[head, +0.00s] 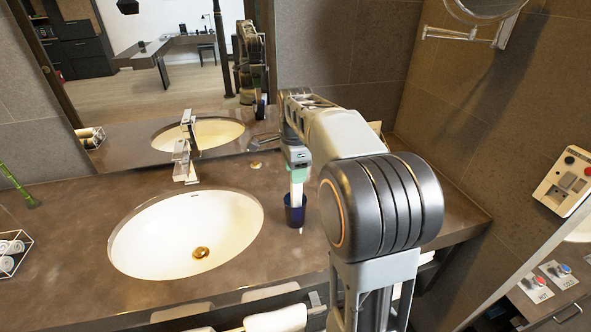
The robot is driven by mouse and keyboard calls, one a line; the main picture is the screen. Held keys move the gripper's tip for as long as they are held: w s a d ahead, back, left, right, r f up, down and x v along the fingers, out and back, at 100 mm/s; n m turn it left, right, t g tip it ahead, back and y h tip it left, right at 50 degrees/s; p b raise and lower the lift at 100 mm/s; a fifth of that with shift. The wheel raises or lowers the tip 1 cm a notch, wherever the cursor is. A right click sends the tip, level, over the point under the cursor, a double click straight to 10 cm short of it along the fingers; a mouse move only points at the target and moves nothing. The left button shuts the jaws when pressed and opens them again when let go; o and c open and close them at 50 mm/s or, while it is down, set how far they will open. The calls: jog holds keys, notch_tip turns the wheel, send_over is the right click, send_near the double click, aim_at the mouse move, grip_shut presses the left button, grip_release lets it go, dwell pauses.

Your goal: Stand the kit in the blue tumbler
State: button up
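The dark blue tumbler (295,214) stands upright on the counter, right of the sink. A slim white kit (297,192) with a pale green upper part is upright, its lower end inside the tumbler's rim. My gripper (299,171) points down directly above the tumbler, at the kit's top end. The fingers are too small and too overlapped with the kit to tell whether they grip it or have parted. How deep the kit's lower end sits is hidden by the tumbler wall.
The white oval sink (150,235) and the faucet (184,160) are to the left of the tumbler. A wire basket of rolled items (12,250) is at the far left. The mirror (190,60) rises behind the counter. My arm hides the counter right of the tumbler.

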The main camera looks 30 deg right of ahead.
jog(key=shift+o, duration=0.4)
notch_tip(320, 180, up, 14)
jog(key=p, duration=0.2)
jog(key=shift+f, duration=0.1)
dwell(0.7)
notch_tip(320, 180, down, 10)
jog(key=s+a+n+t, duration=0.2)
jog(key=n, duration=1)
jog(key=s+a+f+n, duration=0.3)
jog(key=s+f+n, duration=0.1)
jog(key=s, duration=0.3)
jog(key=s+a+f+n+t, duration=0.1)
jog(key=s+a+f+n, duration=0.2)
jog(key=s, duration=0.4)
jog(key=shift+a+f+n+t, duration=0.3)
jog(key=shift+a+f+n, duration=0.1)
jog(key=shift+a+f, duration=0.35)
